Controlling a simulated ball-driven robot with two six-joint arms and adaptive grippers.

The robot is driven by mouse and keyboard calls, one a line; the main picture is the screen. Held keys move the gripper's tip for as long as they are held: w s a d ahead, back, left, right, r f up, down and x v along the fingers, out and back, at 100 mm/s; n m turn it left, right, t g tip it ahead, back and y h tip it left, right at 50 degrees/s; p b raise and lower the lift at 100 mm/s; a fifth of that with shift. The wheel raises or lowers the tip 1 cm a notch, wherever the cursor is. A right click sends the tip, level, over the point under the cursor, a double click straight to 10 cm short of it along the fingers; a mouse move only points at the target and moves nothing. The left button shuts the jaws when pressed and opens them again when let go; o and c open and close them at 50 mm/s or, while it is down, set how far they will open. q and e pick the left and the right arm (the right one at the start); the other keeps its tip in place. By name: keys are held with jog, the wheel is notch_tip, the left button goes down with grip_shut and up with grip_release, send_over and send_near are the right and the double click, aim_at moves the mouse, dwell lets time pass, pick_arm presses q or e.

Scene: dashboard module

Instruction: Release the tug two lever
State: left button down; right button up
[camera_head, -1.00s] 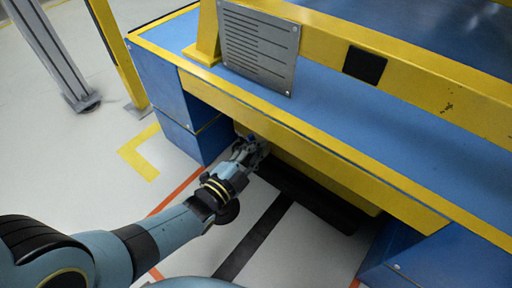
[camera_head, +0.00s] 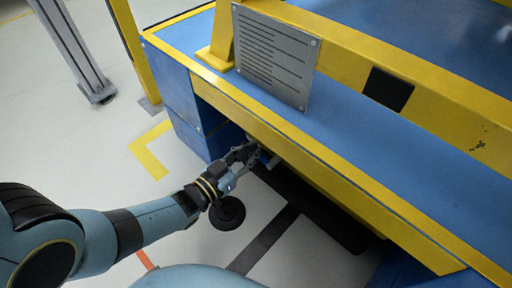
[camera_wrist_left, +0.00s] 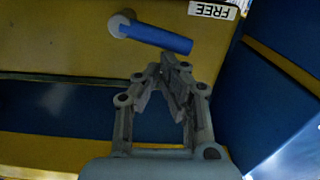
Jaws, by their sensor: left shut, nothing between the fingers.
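The lever (camera_wrist_left: 155,38) is a short blue bar on a round pale pivot, mounted on a yellow panel. It lies nearly level, tilting slightly down to the right in the left wrist view. My left gripper (camera_wrist_left: 166,62) is shut and empty, its fingertips just below the lever's bar; whether they touch it I cannot tell. In the head view, my left gripper (camera_head: 256,154) reaches under the bench's yellow front edge, which partly hides the spot. My right gripper is not in view.
A label reading FREE (camera_wrist_left: 213,9) appears upside down near the lever. A blue side wall (camera_wrist_left: 262,100) stands close right of my gripper in the wrist view.

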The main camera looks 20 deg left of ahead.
pick_arm(q)
jog(key=shift+w+f+n, duration=0.2)
jog(key=shift+n, duration=0.8)
jog(key=shift+a, duration=0.1)
jog(key=v, duration=1.2)
